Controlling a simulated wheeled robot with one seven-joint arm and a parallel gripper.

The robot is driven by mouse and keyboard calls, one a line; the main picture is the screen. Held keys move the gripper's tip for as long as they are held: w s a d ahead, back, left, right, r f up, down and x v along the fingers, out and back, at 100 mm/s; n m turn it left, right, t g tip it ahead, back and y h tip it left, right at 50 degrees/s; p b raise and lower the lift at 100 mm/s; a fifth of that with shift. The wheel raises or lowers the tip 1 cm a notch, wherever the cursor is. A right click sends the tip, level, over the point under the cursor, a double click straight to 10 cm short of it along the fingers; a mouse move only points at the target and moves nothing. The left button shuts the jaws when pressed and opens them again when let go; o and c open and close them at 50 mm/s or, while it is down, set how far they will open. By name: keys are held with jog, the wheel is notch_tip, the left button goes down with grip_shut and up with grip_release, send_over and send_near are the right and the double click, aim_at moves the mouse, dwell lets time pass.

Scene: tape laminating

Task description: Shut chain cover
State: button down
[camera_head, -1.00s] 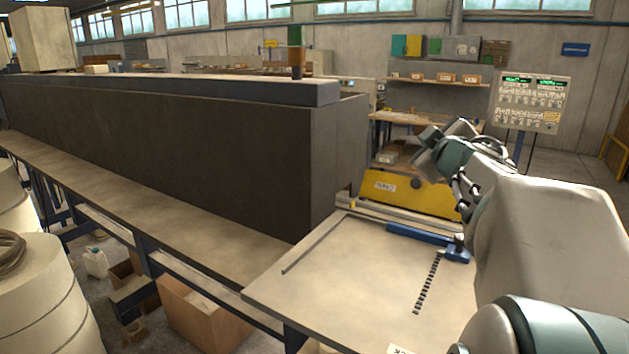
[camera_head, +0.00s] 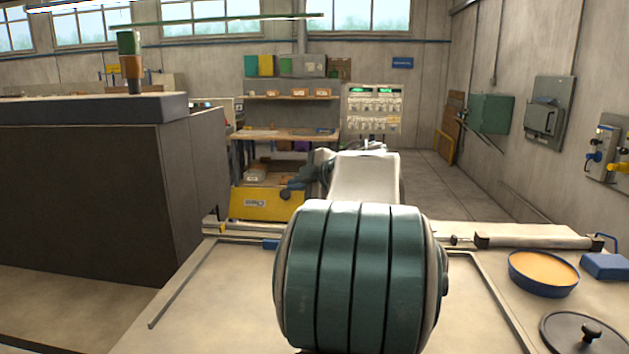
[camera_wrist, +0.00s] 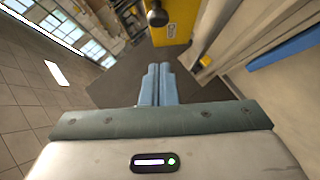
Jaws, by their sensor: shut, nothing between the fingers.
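A yellow panel (camera_head: 262,204) with a white label stands low beyond the far edge of the bench top, left of my arm; I take it to be the chain cover. In the wrist view the yellow panel (camera_wrist: 180,22) is at the top, with a dark round knob (camera_wrist: 157,17) in front of it. My gripper (camera_wrist: 158,72) has its two blue fingers together, empty, pointing toward the panel and apart from it. In the head view my arm hides much of the gripper and the panel's right side. I cannot tell how far the cover is open.
A long dark machine housing (camera_head: 90,190) stands at left. The pale bench top (camera_head: 215,310) lies before me, with a blue dish (camera_head: 542,290) and a round dark lid (camera_head: 585,338) at right. A blue bar (camera_wrist: 285,48) is at the wrist view's right. Shelves stand behind.

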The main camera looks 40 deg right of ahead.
aim_at(281, 193)
jog(key=w+f, duration=0.1)
jog(key=w+d+f, duration=0.1)
jog(key=w, duration=0.1)
jog(key=w+d+f, duration=0.1)
jog(key=w, duration=0.1)
jog(key=shift+d+f, duration=0.15)
jog(key=shift+f, duration=0.15)
